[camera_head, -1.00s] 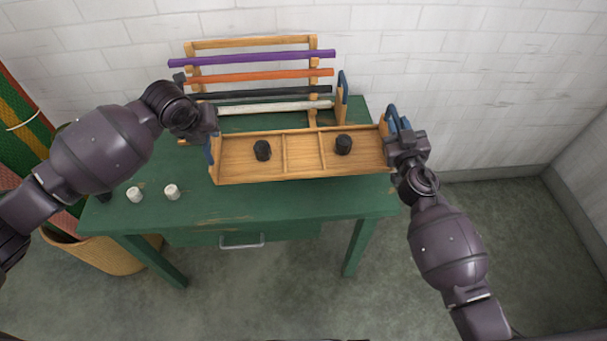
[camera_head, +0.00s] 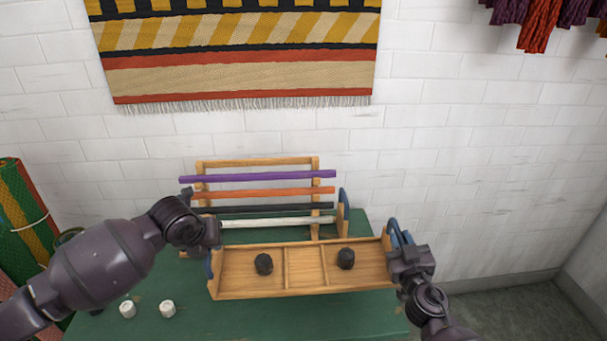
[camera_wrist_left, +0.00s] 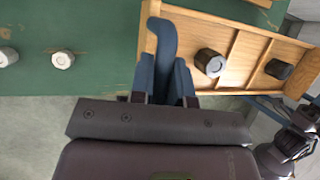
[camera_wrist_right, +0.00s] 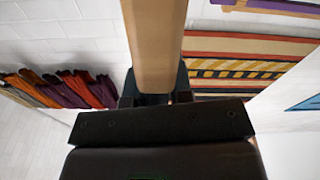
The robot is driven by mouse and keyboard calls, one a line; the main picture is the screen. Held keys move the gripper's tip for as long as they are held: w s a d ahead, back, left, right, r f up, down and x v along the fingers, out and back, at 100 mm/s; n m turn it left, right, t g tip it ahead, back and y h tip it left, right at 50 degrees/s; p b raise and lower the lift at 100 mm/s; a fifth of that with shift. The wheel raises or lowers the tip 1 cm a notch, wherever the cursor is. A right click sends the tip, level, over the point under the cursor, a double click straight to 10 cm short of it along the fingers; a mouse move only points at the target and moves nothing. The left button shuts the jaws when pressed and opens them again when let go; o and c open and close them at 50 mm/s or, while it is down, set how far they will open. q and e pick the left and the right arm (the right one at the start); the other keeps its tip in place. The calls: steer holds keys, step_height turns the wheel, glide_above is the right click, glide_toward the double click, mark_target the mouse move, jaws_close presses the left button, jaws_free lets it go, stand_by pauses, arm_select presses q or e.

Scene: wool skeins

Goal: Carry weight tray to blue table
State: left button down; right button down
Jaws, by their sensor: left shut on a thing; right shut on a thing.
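The weight tray (camera_head: 305,272) is a long wooden tray with three compartments and a blue handle at each end. A black weight (camera_head: 264,264) stands in its left compartment and another black weight (camera_head: 345,258) in its right one; the middle is empty. My left gripper (camera_head: 212,238) is shut on the left handle, also seen in the left wrist view (camera_wrist_left: 164,80). My right gripper (camera_head: 402,250) is shut at the right handle. The tray looks level over the green table (camera_head: 235,320); I cannot tell whether it touches. No blue table shows clearly.
A wooden rack (camera_head: 257,163) with coloured rods stands behind the tray. Two white pieces, one at left (camera_head: 127,309) and one at right (camera_head: 168,308), lie on the table's left front. A rolled rug (camera_head: 25,215) stands at left. Bare floor (camera_head: 520,320) shows at right.

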arm_select(q)
steer(key=shift+a+r, duration=0.1)
steer(key=shift+r, duration=0.15)
arm_select(e)
steer(key=shift+s+d+r, duration=0.1)
steer(key=shift+r, duration=0.1)
